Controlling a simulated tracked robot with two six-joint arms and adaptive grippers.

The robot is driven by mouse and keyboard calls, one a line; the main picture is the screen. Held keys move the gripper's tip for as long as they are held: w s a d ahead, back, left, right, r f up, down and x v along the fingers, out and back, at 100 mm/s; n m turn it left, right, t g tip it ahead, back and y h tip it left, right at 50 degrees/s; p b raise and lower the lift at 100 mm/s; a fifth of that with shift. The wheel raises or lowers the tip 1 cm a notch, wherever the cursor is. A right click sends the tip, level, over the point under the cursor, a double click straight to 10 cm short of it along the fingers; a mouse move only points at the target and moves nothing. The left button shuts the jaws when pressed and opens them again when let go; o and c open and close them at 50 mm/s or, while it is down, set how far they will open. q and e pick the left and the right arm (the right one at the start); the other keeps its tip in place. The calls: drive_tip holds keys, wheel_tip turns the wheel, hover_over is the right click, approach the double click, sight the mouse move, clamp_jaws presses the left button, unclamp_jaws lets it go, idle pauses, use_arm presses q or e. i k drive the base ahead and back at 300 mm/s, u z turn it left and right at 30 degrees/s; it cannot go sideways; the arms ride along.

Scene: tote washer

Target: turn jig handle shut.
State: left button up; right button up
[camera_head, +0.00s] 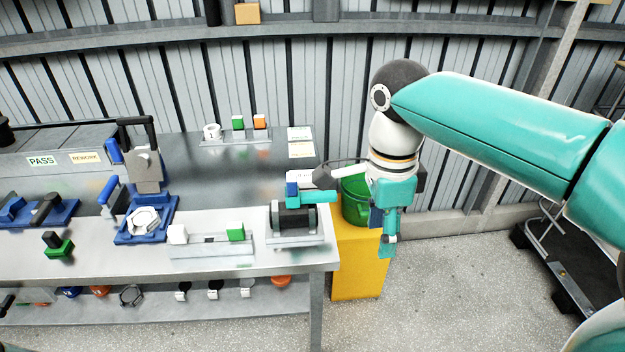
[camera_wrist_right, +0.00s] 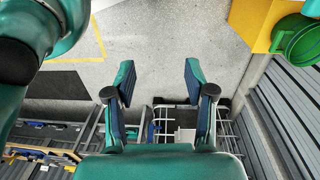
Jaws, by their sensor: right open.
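A blue jig (camera_head: 146,230) stands on the bench at left, with a white hexagonal part (camera_head: 143,220) in it. Another fixture (camera_head: 296,237) at the bench's right end carries a dark cylinder, a blue block and a teal bar (camera_head: 320,197). Which handle the task means I cannot tell. My right gripper (camera_head: 386,232) hangs to the right of the bench, apart from both fixtures. In the right wrist view its fingers (camera_wrist_right: 158,78) are apart with nothing between them.
A green bucket (camera_head: 356,201) and a yellow stand (camera_head: 350,262) are beside the bench's right end, close to my right gripper. A rail with white and green blocks (camera_head: 210,246) lies between the fixtures. Open floor (camera_head: 450,285) lies to the right.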

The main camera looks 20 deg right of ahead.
sight(329, 195)
drive_tip(key=i, duration=0.85)
drive_tip(key=z, duration=0.05)
